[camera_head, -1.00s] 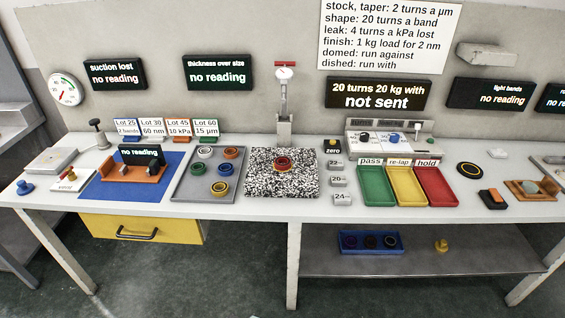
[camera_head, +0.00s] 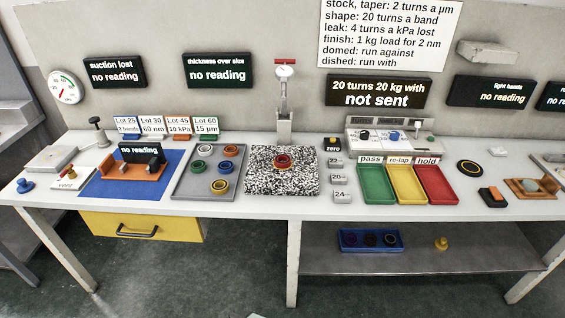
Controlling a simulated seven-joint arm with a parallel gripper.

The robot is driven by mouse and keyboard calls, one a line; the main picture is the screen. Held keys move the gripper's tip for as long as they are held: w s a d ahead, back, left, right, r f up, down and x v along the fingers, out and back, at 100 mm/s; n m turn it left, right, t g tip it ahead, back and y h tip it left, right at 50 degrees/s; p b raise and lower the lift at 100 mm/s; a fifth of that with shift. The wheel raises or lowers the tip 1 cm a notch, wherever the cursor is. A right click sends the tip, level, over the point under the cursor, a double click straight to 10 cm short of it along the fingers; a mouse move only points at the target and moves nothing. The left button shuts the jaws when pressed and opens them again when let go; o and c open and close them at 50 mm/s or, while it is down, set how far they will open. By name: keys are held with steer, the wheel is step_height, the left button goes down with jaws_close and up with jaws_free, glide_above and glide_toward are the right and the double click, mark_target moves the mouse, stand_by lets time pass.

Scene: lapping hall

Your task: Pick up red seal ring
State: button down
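A red seal ring (camera_head: 283,161) lies on the black-and-white speckled plate (camera_head: 261,183) in the middle of the bench. It stands just in front of the upright stand (camera_head: 284,122) with a round dial on top. Nothing is seen touching it from above. My gripper is not in view, so I cannot see its state.
Left of the plate, a grey tray (camera_head: 184,191) holds several coloured rings. To the right are small weights (camera_head: 341,197) and green (camera_head: 376,196), yellow (camera_head: 408,197) and red (camera_head: 437,198) trays. A blue tray (camera_head: 346,249) with dark rings sits on the lower shelf.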

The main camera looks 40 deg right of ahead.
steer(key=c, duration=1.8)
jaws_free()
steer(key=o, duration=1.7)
